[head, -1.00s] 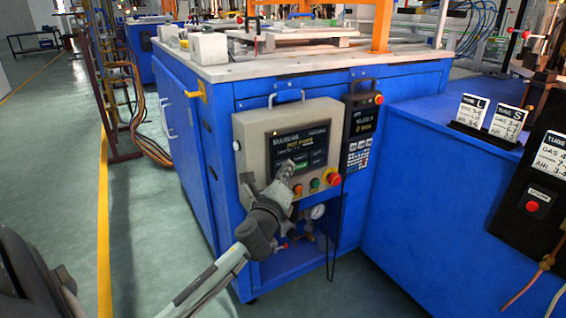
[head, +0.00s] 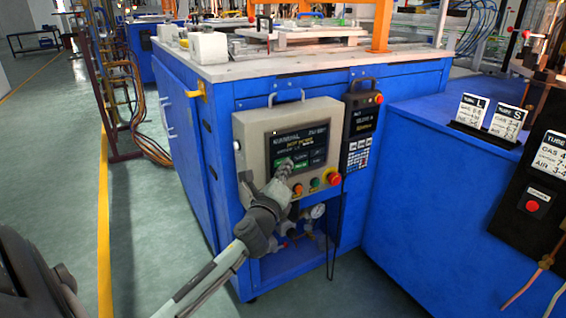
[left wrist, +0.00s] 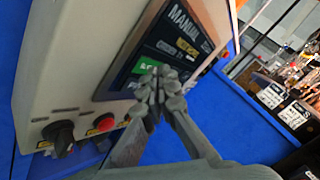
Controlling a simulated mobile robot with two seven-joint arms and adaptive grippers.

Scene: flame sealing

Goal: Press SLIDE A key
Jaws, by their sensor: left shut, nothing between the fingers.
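The control panel (head: 242,135) is a beige box on the front of the blue machine. Its dark screen (head: 318,133) shows a MANUAL heading and several keys, one of them green; the key labels are too small to read surely. My left gripper (head: 284,166) is shut and empty, with its tips at the lower left part of the screen. In the left wrist view the fingertips (left wrist: 160,82) overlap the area beside the green key (left wrist: 146,66) and hide part of the screen. I cannot tell whether they touch it. My right gripper is not in view.
Below the screen are an orange-red button, a green button and a red emergency knob (head: 334,180). A black handheld keypad (head: 358,155) hangs to the right. A blue cabinet (head: 430,160) stands at the right.

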